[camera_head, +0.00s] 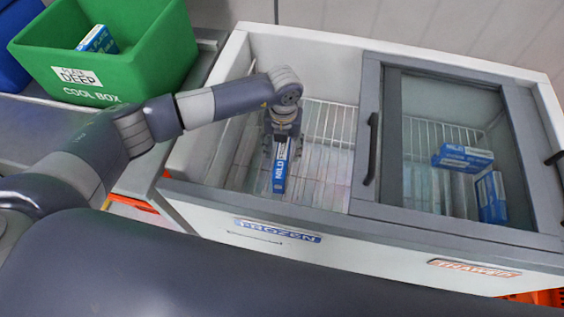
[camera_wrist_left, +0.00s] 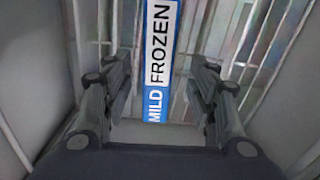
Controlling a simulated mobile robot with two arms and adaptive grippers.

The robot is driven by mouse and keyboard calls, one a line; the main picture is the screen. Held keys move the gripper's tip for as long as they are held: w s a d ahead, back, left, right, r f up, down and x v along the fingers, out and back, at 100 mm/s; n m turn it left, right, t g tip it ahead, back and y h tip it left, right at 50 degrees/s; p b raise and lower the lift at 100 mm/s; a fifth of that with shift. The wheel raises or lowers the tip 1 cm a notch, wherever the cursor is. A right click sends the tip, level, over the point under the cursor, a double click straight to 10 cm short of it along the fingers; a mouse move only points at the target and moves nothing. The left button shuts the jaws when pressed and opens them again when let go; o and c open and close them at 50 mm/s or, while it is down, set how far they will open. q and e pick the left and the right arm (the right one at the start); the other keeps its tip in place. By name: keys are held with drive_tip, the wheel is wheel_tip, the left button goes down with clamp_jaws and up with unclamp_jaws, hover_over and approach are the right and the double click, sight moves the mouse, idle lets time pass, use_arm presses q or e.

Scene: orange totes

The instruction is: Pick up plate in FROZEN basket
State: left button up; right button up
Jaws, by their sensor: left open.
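A narrow blue and white plate labelled MILD FROZEN (camera_wrist_left: 160,62) stands between the two open fingers of my left gripper (camera_wrist_left: 160,98) in the left wrist view. In the head view my left gripper (camera_head: 281,150) reaches down into the open FROZEN side of the chest freezer (camera_head: 262,228), with the plate (camera_head: 280,172) at its fingers. The gripper hides the far part of the plate. I cannot tell whether the fingers touch it. My right gripper is not in view.
A sliding glass lid with a dark frame (camera_head: 368,150) covers the THAWED side, where blue boxes (camera_head: 466,157) lie. A green cool box (camera_head: 140,70) holding a blue and white box (camera_head: 97,40) stands at the left. The wire basket (camera_head: 325,125) has bare room around the plate.

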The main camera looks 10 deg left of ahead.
sight(282, 154)
use_arm(q)
wheel_tip(282, 154, down, 6)
drive_tip(key=shift+s+a+r+p, duration=0.15)
drive_tip(key=shift+r+p, duration=0.05)
drive_tip(key=shift+p, duration=0.2)
drive_tip(key=shift+r, duration=0.1)
clamp_jaws()
